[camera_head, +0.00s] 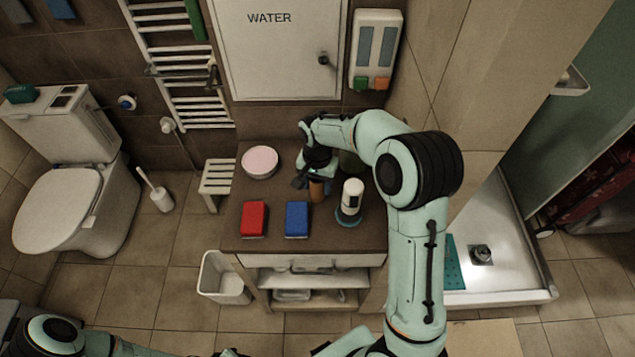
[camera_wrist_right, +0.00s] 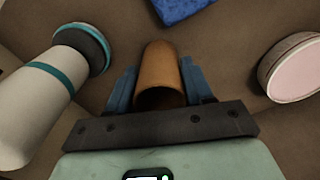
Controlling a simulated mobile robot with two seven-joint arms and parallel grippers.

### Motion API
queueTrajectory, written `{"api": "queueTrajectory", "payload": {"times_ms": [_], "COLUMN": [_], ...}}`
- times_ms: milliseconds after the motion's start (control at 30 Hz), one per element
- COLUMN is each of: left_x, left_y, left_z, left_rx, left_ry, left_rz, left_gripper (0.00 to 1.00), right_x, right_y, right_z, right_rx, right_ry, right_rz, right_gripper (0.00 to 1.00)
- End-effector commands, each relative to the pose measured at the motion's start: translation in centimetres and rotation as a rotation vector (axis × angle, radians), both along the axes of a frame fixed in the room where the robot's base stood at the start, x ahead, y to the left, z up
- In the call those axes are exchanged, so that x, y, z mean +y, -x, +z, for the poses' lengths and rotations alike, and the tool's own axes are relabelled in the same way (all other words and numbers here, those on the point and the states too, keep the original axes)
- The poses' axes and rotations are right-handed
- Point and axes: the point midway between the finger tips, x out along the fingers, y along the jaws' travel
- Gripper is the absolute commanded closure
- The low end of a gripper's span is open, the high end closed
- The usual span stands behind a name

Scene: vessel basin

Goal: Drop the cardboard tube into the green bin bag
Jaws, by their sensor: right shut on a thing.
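The cardboard tube (camera_head: 317,191) is brown and hollow, at the middle of the dark counter top in the head view. My right gripper (camera_head: 312,181) is over it, shut on it. In the right wrist view the tube (camera_wrist_right: 161,68) sits between the two blue fingers of the gripper (camera_wrist_right: 158,88), its open end towards the camera. I cannot tell whether its lower end touches the counter. I cannot make out a green bin bag; a white bin (camera_head: 222,279) stands on the floor left of the cabinet, with no green showing. Of my left arm only links show at the bottom left.
On the counter (camera_head: 270,223) stand a white bottle with a teal band (camera_head: 351,196), a red block (camera_head: 254,219), a blue block (camera_head: 297,219) and a pink-topped round container (camera_head: 260,162). A dark green object (camera_head: 351,164) is partly hidden behind my right arm. A slatted stool (camera_head: 216,180) stands left.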

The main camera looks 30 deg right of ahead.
Motion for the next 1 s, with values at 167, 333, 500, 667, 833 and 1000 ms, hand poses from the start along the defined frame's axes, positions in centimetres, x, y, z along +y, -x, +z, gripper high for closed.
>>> {"api": "queueTrajectory", "payload": {"times_ms": [167,333,500,667,833,1000], "left_x": [0.0,0.0,0.0,0.0,0.0,0.0], "left_y": [0.2,0.2,0.2,-0.1,-0.4,-0.9], "left_z": [-0.3,-0.2,-0.2,0.1,0.5,0.9], "left_rx": [0.002,0.002,0.002,-0.001,-0.005,-0.010], "left_ry": [0.000,0.000,0.000,0.000,0.001,0.000], "left_rz": [0.000,0.000,0.000,0.000,0.000,0.000], "left_gripper": [0.67,0.67,0.67,0.67,0.67,0.67], "right_x": [0.0,0.0,0.0,0.0,0.0,0.0], "right_y": [0.0,0.0,0.0,-0.1,-0.2,-0.2], "right_z": [-0.4,-0.3,-0.3,0.9,4.1,7.9], "right_rx": [0.001,0.000,0.000,-0.003,-0.006,-0.006], "right_ry": [0.001,0.000,0.000,0.000,0.000,0.000], "right_rz": [0.000,0.000,0.000,0.000,0.001,0.000], "right_gripper": [0.46,0.23,0.23,0.23,0.23,0.23]}}
